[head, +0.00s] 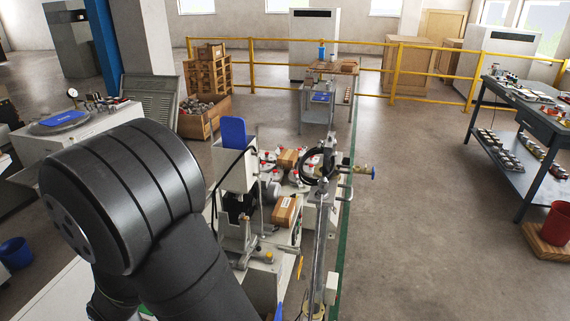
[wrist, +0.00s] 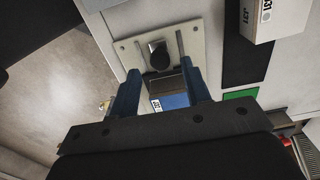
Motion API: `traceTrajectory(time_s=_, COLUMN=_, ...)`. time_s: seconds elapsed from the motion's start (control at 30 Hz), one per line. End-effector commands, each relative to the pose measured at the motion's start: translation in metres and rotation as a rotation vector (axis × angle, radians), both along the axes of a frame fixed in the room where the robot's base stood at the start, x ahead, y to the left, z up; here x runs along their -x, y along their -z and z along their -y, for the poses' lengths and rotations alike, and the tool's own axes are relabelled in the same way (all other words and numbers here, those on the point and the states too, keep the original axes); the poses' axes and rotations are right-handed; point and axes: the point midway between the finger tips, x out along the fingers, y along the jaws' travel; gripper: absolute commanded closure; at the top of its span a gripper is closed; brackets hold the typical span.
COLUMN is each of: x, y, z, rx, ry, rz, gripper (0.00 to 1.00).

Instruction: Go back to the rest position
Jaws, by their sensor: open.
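My gripper (wrist: 160,66) shows in the wrist view with its two blue fingers spread apart. A small tile-like block (wrist: 172,100) with a dark top, a blue face and a white label is seen between the fingers; I cannot tell how far below them it is. In the head view my gripper is hidden, and my own dark arm fills the lower left.
A white box marked J31 (wrist: 278,20) is at upper right in the wrist view, by a black strip (wrist: 246,62) and green patch (wrist: 241,94). The head view shows a crowded machine bench (head: 272,235), a yellow railing (head: 270,41), a dark side table (head: 530,110) and open floor at right.

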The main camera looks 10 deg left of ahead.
Motion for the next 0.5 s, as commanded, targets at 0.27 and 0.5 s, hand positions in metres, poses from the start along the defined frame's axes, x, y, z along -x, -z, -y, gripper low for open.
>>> traceTrajectory(time_s=0.27, x=0.0, y=-0.016, z=0.001, rx=0.006, ry=0.0, rz=-0.001, gripper=0.56)
traceTrajectory(time_s=0.5, x=0.0, y=0.021, z=0.001, rx=0.004, ry=0.0, rz=-0.001, gripper=0.56)
